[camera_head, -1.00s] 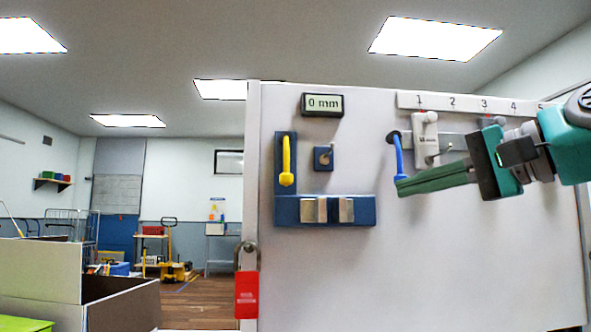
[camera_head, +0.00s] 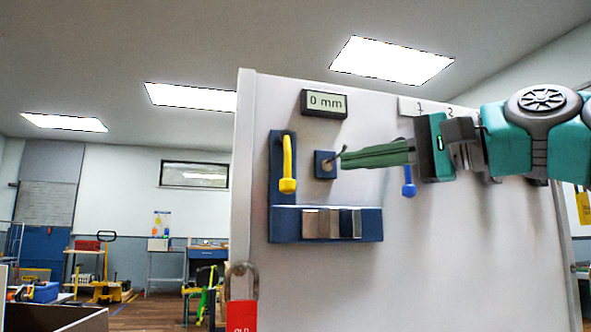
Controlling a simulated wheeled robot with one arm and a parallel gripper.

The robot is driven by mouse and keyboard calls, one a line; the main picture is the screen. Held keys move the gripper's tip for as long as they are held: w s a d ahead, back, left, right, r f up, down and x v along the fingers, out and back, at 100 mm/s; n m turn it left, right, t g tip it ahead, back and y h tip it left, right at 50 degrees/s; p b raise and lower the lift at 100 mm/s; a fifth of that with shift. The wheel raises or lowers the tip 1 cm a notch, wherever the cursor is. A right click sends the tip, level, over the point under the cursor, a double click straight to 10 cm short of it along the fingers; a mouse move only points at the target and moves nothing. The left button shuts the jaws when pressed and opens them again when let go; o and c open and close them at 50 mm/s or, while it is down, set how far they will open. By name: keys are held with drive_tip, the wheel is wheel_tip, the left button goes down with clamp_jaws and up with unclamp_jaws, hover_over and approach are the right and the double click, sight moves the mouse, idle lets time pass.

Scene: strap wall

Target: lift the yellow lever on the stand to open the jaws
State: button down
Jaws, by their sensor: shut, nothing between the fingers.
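The yellow lever (camera_head: 288,165) hangs straight down, with its thick end low, on the upright of the dark blue stand (camera_head: 370,225) on the white panel. The metal jaws (camera_head: 322,223) sit on the stand's lower bar. A display (camera_head: 324,104) above reads 0 mm. My gripper (camera_head: 343,160) points left, with its green fingers shut and empty. Its tips are right of the yellow lever and apart from it in the picture. They overlap the right edge of a small blue block with a peg (camera_head: 324,172); I cannot tell if they touch it.
A blue lever's end (camera_head: 409,188) shows below my fingers; its upper part is hidden. A numbered white strip (camera_head: 408,106) is partly covered by my arm. A red padlock (camera_head: 241,315) hangs at the panel's left edge. The panel below the stand is clear.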

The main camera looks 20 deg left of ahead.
sight(282, 172)
drive_tip(key=shift+a, duration=0.1)
drive_tip(key=x, duration=0.9)
drive_tip(key=shift+w+a+f, duration=0.1)
drive_tip(key=shift+w+a, duration=0.1)
drive_tip(key=shift+a, duration=0.15)
drive_tip(key=shift+s, duration=0.15)
